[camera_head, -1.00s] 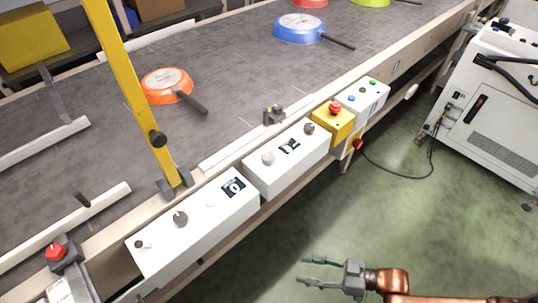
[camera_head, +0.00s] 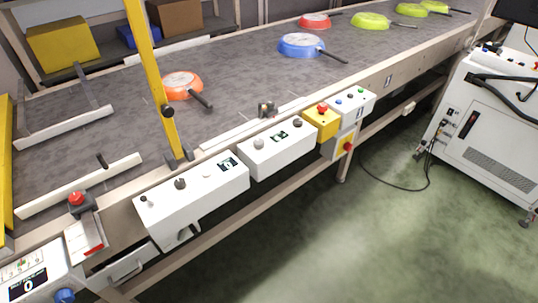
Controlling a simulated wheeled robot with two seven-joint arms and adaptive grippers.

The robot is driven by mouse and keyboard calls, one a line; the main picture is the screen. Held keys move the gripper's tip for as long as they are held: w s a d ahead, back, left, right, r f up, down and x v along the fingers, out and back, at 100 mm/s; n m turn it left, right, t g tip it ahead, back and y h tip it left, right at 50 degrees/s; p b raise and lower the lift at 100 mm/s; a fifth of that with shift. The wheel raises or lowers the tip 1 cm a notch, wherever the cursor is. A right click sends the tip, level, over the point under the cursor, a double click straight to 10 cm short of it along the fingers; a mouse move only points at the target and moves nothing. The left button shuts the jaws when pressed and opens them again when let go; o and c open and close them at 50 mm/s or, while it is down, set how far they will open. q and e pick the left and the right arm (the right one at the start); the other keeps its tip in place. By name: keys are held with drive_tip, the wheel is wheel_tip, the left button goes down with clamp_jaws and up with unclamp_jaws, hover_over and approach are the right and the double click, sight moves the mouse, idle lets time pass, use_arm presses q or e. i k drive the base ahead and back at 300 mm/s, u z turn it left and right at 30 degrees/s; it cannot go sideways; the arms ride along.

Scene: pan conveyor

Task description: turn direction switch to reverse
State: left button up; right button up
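The left control box (camera_head: 190,204) carries a small black knob (camera_head: 143,199), a larger grey knob (camera_head: 180,183), a white button and a small display (camera_head: 228,164). The middle control box (camera_head: 275,150) has a light round knob (camera_head: 258,143), a display and a dark knob (camera_head: 297,123). The labels are too small to read, so I cannot tell which knob is the direction switch or how it is set. Neither of my grippers is in view.
Beyond are a yellow emergency-stop box (camera_head: 321,124) and a white button box (camera_head: 350,104). An orange pan (camera_head: 181,84), a blue pan (camera_head: 301,44) and others lie on the belt (camera_head: 235,85). A yellow post (camera_head: 152,75) rises at the near edge.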

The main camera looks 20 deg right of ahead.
sight(258, 143)
drive_tip(key=z, duration=0.4)
drive_tip(key=i, duration=0.95)
drive_tip(key=u, duration=0.35)
